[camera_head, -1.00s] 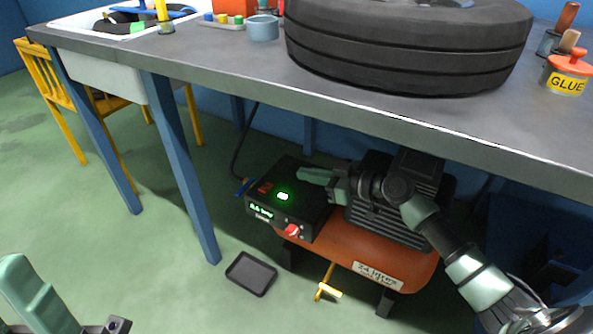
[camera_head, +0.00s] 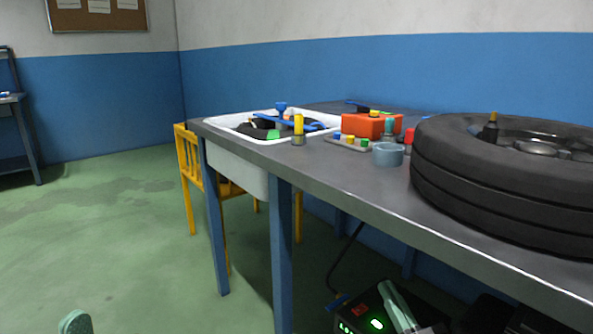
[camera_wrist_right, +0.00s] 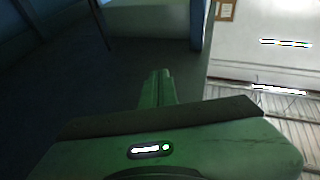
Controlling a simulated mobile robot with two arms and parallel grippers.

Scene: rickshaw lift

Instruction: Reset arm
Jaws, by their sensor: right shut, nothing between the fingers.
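A rounded green tip of my left gripper (camera_head: 75,322) just shows at the bottom left edge of the head view. The rest of it is out of frame, so I cannot tell its opening.
A grey workbench (camera_head: 335,185) carries a large tyre (camera_head: 490,205), a blue-grey cup (camera_head: 388,154), a red-orange box (camera_head: 368,125) and a white sink (camera_head: 225,120). A yellow chair (camera_head: 188,180) stands behind the bench legs. Green floor (camera_head: 100,220) at the left is clear.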

